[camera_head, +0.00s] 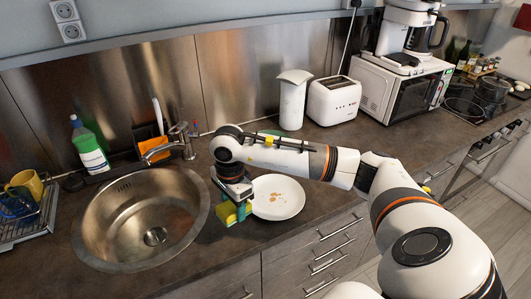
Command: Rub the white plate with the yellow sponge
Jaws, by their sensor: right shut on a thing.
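The white plate (281,207) lies on the dark counter to the right of the sink, with brownish stains near its middle. The yellow sponge (229,214), with a green side, is held by my right gripper (233,202) at the plate's left edge. My right gripper is shut on the sponge and points down. I cannot tell whether the sponge touches the plate. My right arm reaches in from the right, above the counter behind the plate. My left gripper is not in view.
The round metal sink (115,225) with its faucet (165,146) is close on the left. A soap bottle (89,147), a dish rack (28,225) with a yellow mug (27,184), a white canister (292,100), a toaster (333,101) and a microwave (396,90) stand around. Counter in front of the plate is clear.

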